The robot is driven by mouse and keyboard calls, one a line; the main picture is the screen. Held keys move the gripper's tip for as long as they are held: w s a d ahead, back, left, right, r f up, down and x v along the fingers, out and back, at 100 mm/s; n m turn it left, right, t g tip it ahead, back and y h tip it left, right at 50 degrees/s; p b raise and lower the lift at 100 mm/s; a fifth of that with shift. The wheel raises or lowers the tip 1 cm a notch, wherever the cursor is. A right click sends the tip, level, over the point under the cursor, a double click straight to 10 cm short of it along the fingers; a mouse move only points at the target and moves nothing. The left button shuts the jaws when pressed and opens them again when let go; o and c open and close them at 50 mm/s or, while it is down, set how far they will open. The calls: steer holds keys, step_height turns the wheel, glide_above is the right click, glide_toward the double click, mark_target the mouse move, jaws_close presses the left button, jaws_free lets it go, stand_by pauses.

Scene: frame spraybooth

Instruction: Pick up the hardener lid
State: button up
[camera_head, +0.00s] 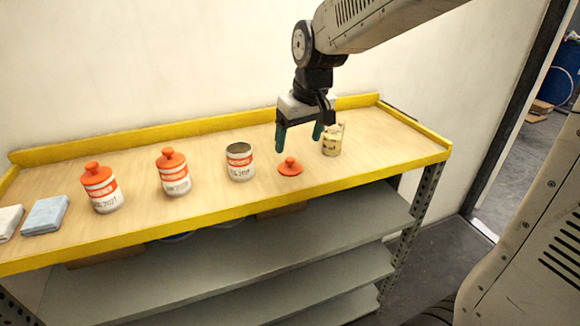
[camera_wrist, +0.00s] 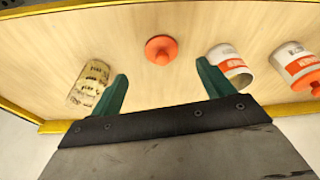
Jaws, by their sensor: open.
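An orange lid (camera_head: 290,167) with a knob on top lies on the wooden bench top, between an open can (camera_head: 240,162) and a clear cup (camera_head: 332,140). The lid also shows in the wrist view (camera_wrist: 161,50), beyond the fingertips and roughly midway between them. My gripper (camera_head: 301,136) is open and empty, with its green fingers pointing down above the bench, behind and above the lid. It also shows in the wrist view (camera_wrist: 161,72). The open can has no lid on it and also shows in the wrist view (camera_wrist: 232,68).
Two cans with orange lids (camera_head: 102,188) (camera_head: 173,172) stand to the left, with folded cloths (camera_head: 45,215) beyond them. The cup stands close to the right finger. The bench has a raised yellow edge (camera_head: 200,126). Grey shelves (camera_head: 250,262) lie below.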

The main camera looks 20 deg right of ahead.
mark_target(292, 160)
steer(key=x, duration=0.8)
steer(key=shift+w+a+f, duration=0.1)
steer(key=shift+w, duration=0.35)
steer(key=c, duration=1)
